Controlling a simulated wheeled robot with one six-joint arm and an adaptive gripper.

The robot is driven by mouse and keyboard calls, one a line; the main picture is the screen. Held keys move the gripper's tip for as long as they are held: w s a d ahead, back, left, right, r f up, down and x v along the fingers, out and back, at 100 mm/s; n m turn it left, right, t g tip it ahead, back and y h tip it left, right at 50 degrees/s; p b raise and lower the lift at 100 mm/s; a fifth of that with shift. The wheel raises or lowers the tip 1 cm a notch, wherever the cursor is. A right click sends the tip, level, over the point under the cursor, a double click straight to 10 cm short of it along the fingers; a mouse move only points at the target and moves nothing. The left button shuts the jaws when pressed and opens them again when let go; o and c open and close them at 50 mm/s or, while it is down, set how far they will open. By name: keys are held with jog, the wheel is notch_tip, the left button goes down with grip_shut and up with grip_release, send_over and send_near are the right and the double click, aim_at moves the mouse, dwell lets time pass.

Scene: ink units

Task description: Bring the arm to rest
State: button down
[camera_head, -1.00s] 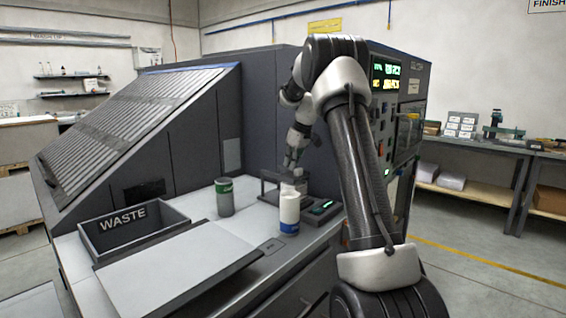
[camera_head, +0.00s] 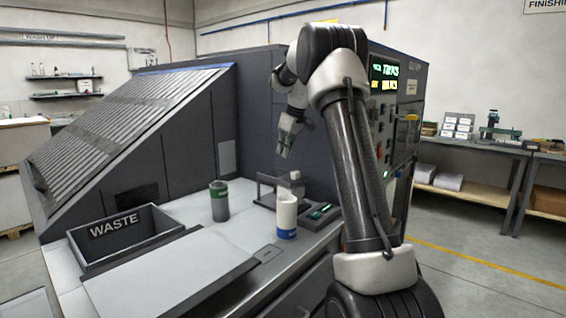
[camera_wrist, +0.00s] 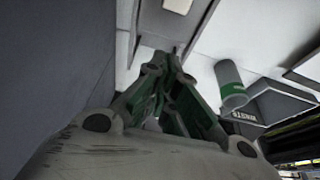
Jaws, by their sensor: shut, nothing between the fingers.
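My gripper (camera_head: 285,153) hangs in the air above the machine's counter, pointing down, shut and empty. It also shows in the wrist view (camera_wrist: 172,62), its fingers together. In the head view it is above a small dark stand (camera_head: 264,190), clear of the things on the counter. My arm rises at the right of the picture and bends over at the top.
A white container with a blue band (camera_head: 287,215) and a grey-green one (camera_head: 219,201) stand on the counter. The WASTE bin (camera_head: 150,252) is at left. The machine's dark wall (camera_head: 255,110) is close behind my gripper. A workbench (camera_head: 470,143) stands at right.

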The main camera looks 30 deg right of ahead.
jog(key=shift+v, duration=1.9)
